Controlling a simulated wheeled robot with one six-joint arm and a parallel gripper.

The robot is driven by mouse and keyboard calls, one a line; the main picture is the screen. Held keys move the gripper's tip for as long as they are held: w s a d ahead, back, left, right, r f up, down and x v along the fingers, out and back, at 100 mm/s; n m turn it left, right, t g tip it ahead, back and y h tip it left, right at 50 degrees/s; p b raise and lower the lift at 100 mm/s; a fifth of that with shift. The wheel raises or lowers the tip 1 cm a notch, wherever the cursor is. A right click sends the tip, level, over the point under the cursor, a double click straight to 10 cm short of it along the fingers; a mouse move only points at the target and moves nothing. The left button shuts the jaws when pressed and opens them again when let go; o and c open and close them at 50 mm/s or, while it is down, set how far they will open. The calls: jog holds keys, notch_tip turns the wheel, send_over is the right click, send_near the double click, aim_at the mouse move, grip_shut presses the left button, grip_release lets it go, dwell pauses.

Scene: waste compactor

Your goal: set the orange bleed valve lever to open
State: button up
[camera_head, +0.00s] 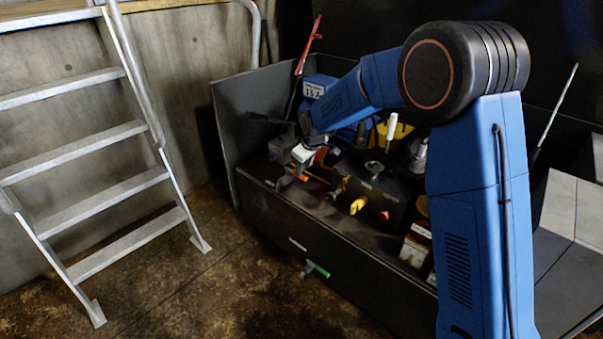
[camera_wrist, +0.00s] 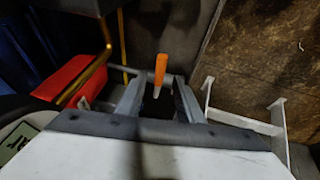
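The orange lever (camera_wrist: 160,70) shows in the wrist view just beyond and between my fingertips, its orange end pointing away from my gripper. In the head view a small orange piece (camera_head: 303,177) that looks like this lever shows beside my gripper (camera_head: 286,182). In the wrist view my gripper (camera_wrist: 158,92) has its two grey fingers apart, with a dark gap between them. I cannot tell whether either finger touches the lever. The lever's base and pivot are hidden.
Yellow levers (camera_head: 358,204) stand right of my gripper on the dark compactor cabinet (camera_head: 330,250). A green-handled valve (camera_head: 318,269) sticks out of its front. A red part (camera_wrist: 75,80) is close on the left in the wrist view. A metal ladder (camera_head: 95,140) stands left; floor between is clear.

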aim_at(302, 176)
jog(key=shift+x, duration=2.15)
grip_shut()
